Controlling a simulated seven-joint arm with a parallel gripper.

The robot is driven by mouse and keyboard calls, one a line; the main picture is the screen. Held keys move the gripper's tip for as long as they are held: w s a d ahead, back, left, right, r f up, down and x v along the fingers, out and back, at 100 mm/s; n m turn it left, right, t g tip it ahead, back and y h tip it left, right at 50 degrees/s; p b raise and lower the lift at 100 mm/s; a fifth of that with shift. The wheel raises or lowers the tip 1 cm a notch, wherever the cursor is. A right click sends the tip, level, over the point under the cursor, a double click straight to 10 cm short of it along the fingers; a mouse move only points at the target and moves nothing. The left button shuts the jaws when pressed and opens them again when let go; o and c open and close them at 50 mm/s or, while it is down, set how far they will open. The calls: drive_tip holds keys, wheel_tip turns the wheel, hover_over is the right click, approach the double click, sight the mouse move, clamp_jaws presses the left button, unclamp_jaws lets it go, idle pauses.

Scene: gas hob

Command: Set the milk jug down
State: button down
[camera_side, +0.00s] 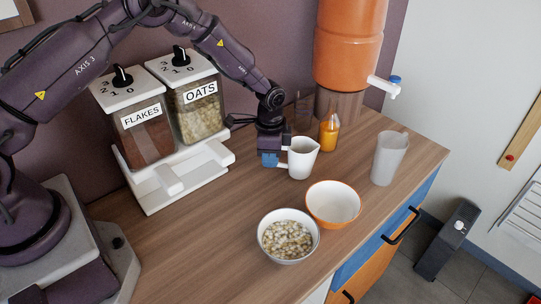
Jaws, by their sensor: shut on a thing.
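The milk jug is a small white jug (303,158) with a spout, toward the back of the wooden counter in the side view. It looks upright. My gripper (283,160) is at its left side and shut on it. I cannot tell whether the jug's base touches the counter or hangs just above it.
A bowl of oats (288,240) and an empty orange-rimmed bowl (333,203) stand in front. A frosted cup (389,158) is at right. An orange bottle (329,134) is behind, near the orange dispenser (348,45). The flakes (145,130) and oats (199,107) dispensers stand left. Counter (220,235) is clear front left.

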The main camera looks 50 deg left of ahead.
drive_tip(key=shift+f, duration=0.1)
drive_tip(key=c, duration=1.1)
unclamp_jaws()
drive_tip(key=shift+c, duration=0.2)
wheel_tip(320, 180, up, 12)
drive_tip(key=shift+r, duration=0.15)
